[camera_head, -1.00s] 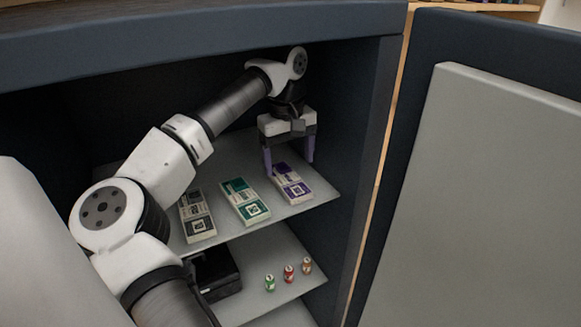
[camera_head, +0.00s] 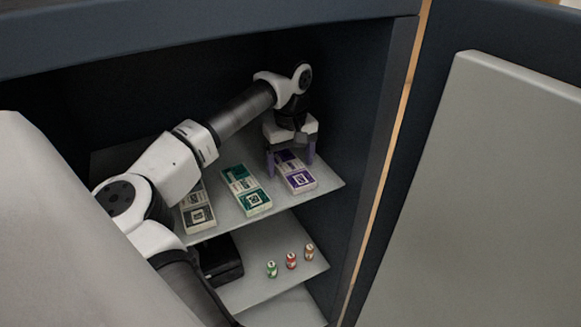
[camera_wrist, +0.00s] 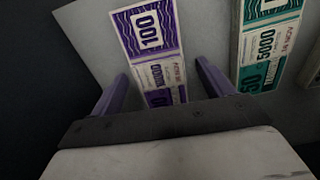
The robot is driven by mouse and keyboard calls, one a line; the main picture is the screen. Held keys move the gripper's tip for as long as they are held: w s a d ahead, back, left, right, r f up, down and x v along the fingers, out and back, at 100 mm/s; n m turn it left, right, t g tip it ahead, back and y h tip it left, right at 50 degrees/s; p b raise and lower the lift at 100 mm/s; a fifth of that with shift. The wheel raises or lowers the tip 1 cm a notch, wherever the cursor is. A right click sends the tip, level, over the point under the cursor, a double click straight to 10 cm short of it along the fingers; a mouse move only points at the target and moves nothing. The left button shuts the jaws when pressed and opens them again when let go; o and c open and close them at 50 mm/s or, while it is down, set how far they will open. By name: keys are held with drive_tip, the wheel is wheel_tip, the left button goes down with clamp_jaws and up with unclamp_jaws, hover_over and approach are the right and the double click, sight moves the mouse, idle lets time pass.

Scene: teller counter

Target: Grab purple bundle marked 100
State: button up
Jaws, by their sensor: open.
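The purple bundle (camera_head: 296,174) lies on the upper shelf at the right end of a row of bundles. In the wrist view the purple bundle (camera_wrist: 150,42) shows the mark 100 and runs down between the two purple fingers. My gripper (camera_head: 291,168) is open, pointing down over the bundle's rear part, with one finger on either side of it. In the wrist view my gripper (camera_wrist: 160,82) has visible gaps between each finger and the bundle. I cannot tell how far the fingertips are above the shelf.
A teal bundle (camera_head: 246,190) lies just left of the purple one, and a grey bundle (camera_head: 198,208) further left. The upper shelf (camera_head: 325,184) sits inside a dark cabinet. On the lower shelf (camera_head: 250,292) are a black box (camera_head: 218,262) and several small rolls (camera_head: 291,261).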

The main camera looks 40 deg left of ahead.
drive_tip(key=shift+f, duration=0.15)
drive_tip(key=shift+c, duration=0.4)
drive_tip(key=c, duration=1)
